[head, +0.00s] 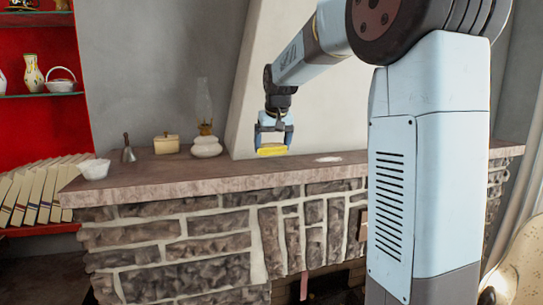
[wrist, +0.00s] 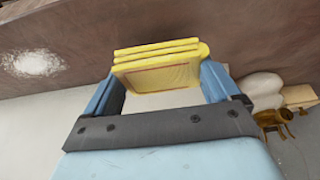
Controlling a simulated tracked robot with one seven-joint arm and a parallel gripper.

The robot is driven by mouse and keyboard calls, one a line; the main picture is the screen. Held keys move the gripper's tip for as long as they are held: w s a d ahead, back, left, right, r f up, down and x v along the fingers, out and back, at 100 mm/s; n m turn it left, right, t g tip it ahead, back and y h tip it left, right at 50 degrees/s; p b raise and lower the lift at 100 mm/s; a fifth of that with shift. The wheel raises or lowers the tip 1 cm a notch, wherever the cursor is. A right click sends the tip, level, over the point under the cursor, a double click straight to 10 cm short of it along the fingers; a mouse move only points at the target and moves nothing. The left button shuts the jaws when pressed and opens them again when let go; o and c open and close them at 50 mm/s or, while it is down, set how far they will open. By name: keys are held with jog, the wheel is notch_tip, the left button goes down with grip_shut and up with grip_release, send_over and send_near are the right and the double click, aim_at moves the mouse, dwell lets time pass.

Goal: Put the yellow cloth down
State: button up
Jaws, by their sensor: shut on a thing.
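The yellow cloth (head: 272,151) is a small folded pad held between the two fingers of my gripper (head: 272,141), above the stone mantel shelf (head: 237,178). In the wrist view the cloth (wrist: 160,70) shows several folded layers and a thin reddish line. The blue fingers of my gripper (wrist: 163,82) press on its two sides. The cloth looks close over the shelf (wrist: 60,30), but I cannot tell the exact gap.
A whitish patch (head: 328,159) lies on the shelf right of the cloth. To the left stand an oil lamp (head: 206,143), a cream box (head: 167,144), a bell (head: 128,150) and a white bowl (head: 94,169). The shelf front near the gripper is clear.

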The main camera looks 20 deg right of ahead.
aim_at(271, 154)
jog(key=shift+w+a+f, duration=0.1)
jog(key=shift+w+f, duration=0.1)
jog(key=shift+f, duration=0.1)
jog(key=shift+w+f, duration=0.15)
jog(key=shift+f, duration=1.5)
jog(key=o, duration=0.7)
jog(key=shift+o, duration=0.2)
jog(key=v, duration=1.1)
jog(key=s, duration=1)
jog(key=s+f, duration=0.6)
jog(key=s, duration=0.5)
jog(key=s+f+t, duration=0.1)
jog(key=s+f, duration=0.5)
jog(key=s, duration=0.5)
jog(key=shift+s+f, duration=0.3)
jog(key=shift+s, duration=0.05)
